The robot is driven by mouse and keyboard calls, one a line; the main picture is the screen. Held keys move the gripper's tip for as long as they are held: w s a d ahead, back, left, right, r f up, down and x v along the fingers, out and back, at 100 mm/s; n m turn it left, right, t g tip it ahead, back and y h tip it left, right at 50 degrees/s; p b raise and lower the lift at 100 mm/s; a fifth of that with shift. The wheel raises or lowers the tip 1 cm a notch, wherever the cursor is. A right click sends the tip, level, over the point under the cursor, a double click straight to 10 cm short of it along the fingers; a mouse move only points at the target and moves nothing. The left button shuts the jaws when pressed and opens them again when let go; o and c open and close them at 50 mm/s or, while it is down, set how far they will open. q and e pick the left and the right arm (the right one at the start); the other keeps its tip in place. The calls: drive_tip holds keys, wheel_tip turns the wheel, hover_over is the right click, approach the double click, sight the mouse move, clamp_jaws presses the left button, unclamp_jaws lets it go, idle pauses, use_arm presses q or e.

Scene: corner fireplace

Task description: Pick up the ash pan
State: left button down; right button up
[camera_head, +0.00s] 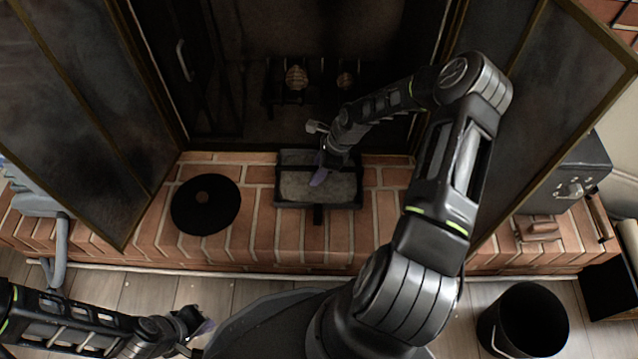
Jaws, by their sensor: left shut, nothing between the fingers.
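The ash pan (288,204) is a dark rectangular tray filled with grey ash, lying on the brick hearth in front of the firebox opening. My wrist hides part of the pan's back rim. My left gripper (203,329) is shut and empty, low at the left over the wooden floor, away from the pan.
A round black disc (205,204) lies left of the pan. Open glass doors (88,110) flank the firebox on both sides. At the right are a metal box (570,172), a small brown object (537,228) and a black bucket (528,322) on the floor.

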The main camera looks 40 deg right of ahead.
drive_tip(key=shift+w+a+f, duration=0.15)
drive_tip(key=shift+f, duration=0.35)
drive_tip(key=shift+c, duration=0.4)
clamp_jaws()
